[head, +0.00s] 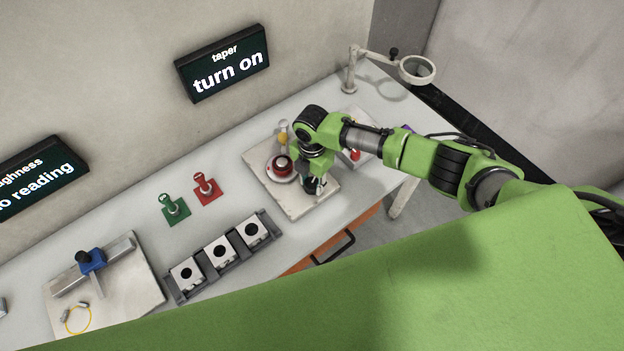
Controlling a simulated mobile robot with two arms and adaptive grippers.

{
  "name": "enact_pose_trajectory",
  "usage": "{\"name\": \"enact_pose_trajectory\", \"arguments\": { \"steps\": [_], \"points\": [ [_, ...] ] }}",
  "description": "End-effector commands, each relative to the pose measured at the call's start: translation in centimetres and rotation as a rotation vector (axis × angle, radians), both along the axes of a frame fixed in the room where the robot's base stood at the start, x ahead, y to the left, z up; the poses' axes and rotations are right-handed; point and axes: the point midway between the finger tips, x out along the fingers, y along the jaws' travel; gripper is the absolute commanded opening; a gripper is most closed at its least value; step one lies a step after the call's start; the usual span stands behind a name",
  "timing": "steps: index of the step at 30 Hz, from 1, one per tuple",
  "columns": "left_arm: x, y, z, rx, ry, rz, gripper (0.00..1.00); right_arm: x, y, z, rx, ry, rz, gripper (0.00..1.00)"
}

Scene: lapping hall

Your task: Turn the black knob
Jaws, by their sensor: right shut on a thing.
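My right gripper (315,187) points down over the front right part of a pale instrument plate (300,209). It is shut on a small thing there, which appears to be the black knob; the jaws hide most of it. A dark red round part (284,166) in a white ring sits on the same plate, just left of the gripper. A wall display (225,65) above reads "taper" and "turn on". My left gripper is out of view.
A green stand (173,208) and a red stand (206,188) are left of the plate. A dark rack (219,254) holds white blocks. A blue, black-topped fixture (92,262) is at far left. A magnifier (417,69) stands at the back right.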

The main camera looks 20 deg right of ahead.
Motion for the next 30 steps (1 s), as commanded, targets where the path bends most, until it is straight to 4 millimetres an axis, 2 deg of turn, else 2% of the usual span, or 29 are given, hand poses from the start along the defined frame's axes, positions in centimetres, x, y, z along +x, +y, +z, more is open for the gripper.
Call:
{"name": "enact_pose_trajectory", "arguments": {
  "steps": [12,30],
  "points": [
    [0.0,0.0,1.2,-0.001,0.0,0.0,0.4,0.0,0.0,0.1,-0.001,-0.001,-0.395,0.09],
    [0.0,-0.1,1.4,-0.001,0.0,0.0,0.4,0.1,0.0,0.0,0.0,-0.002,-0.966,0.09]
  ]
}}
